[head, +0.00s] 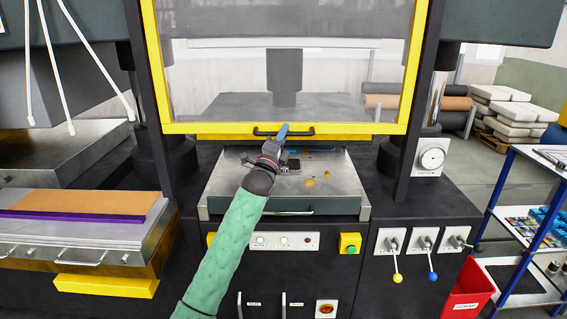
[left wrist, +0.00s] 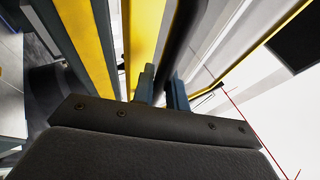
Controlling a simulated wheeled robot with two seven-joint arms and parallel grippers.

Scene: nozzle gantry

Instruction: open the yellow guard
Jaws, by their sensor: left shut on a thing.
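The yellow guard (head: 350,128) is a yellow frame around a clear panel, at the top middle of the head view. Its lower bar is above the metal bed, with open space under it. A black bar handle (head: 305,132) runs along that lower bar. My left gripper (head: 283,130) reaches up from below and is shut on the handle. In the left wrist view, the blue-grey fingers (left wrist: 162,88) stand on either side of the dark handle bar (left wrist: 182,40), close to the yellow frame (left wrist: 145,30). My right gripper is not in view.
A metal bed (head: 335,180) with small orange and blue bits lies below the guard. A panel with levers (head: 425,240) is at the right, with a red bin (head: 467,290) and a blue-framed cart (head: 508,185) beyond. A tray with a brown board (head: 85,202) is at the left.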

